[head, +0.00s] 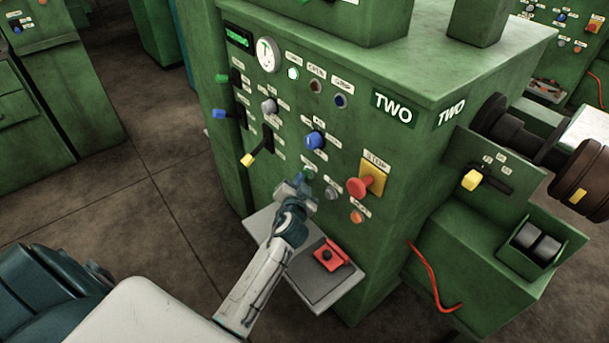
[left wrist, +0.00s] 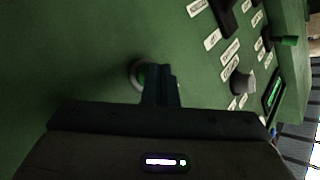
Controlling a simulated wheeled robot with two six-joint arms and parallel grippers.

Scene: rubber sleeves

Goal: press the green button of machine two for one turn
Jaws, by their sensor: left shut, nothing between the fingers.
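Machine two (head: 395,165) is a green cabinet with "TWO" labels and a front panel of buttons, knobs and levers. My left gripper (head: 296,187) is shut and empty at the lower part of this panel. The green button (head: 309,175) shows just beyond its fingertips. In the left wrist view the shut fingers (left wrist: 160,84) cover most of the green button (left wrist: 143,75), whose pale ring shows at their left. I cannot tell whether the fingers touch it. My right gripper is not in view.
A red mushroom stop button (head: 360,187) on a yellow plate sits right of the green button, with a grey button (head: 333,189) between. A blue knob (head: 314,140) is above. A shelf (head: 322,285) with a red item (head: 331,255) juts out below.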

